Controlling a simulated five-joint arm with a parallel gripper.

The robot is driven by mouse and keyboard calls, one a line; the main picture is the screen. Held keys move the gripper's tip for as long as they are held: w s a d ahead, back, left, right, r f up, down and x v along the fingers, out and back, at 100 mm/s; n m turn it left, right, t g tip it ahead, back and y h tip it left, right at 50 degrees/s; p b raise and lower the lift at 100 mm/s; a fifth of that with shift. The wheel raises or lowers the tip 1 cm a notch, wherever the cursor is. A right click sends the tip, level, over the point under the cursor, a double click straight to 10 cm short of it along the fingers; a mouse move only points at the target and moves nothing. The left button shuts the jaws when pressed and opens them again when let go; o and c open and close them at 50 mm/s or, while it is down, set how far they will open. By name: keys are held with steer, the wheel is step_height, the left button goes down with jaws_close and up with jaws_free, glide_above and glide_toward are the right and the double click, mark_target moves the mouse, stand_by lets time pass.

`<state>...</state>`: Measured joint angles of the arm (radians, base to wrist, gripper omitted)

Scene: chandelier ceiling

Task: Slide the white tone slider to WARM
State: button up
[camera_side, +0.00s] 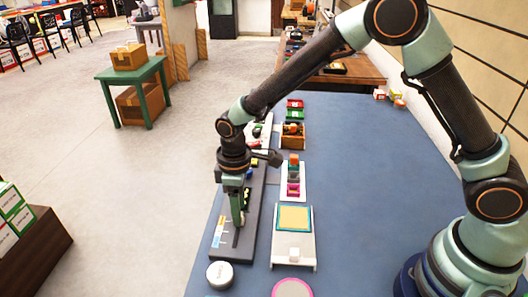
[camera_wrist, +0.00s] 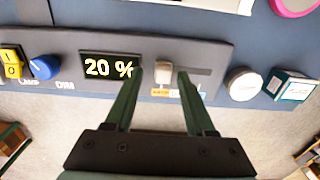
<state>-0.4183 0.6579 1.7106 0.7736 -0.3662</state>
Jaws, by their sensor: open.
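The white tone slider (camera_wrist: 164,72) stands on the dark control panel (camera_wrist: 215,52), near the left end of its slot in the wrist view. Below it is a colour strip (camera_wrist: 160,92), orange at the left; its right part is partly behind a finger and its wording is too small to read. My gripper (camera_wrist: 159,73) is open, one finger on each side of the slider, with a gap visible around the knob. In the side view my gripper (camera_side: 238,222) is low over the near end of the panel (camera_side: 248,243) and hides the slider.
The panel also has a "20 %" display (camera_wrist: 110,67), a blue DIM knob (camera_wrist: 44,67) and a yellow switch (camera_wrist: 11,63). A white round tin (camera_wrist: 242,83) and a small box (camera_wrist: 289,87) stand beyond the panel's right end. The blue table (camera_side: 375,190) is clear at right.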

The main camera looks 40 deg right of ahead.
step_height(320, 180, up, 11)
steer(key=shift+r, duration=0.2)
stand_by(0.3)
steer(key=shift+d, duration=0.1)
steer(key=s+d+r+m+t, duration=0.2)
steer(key=s+d+r+m, duration=0.2)
steer(key=d, duration=0.5)
steer(key=s+d+r+m+t, duration=0.3)
steer(key=s+d+r+m, duration=0.2)
steer(key=s+d, duration=0.3)
steer(key=shift+d+r+t, duration=0.3)
steer(key=shift+d, duration=0.15)
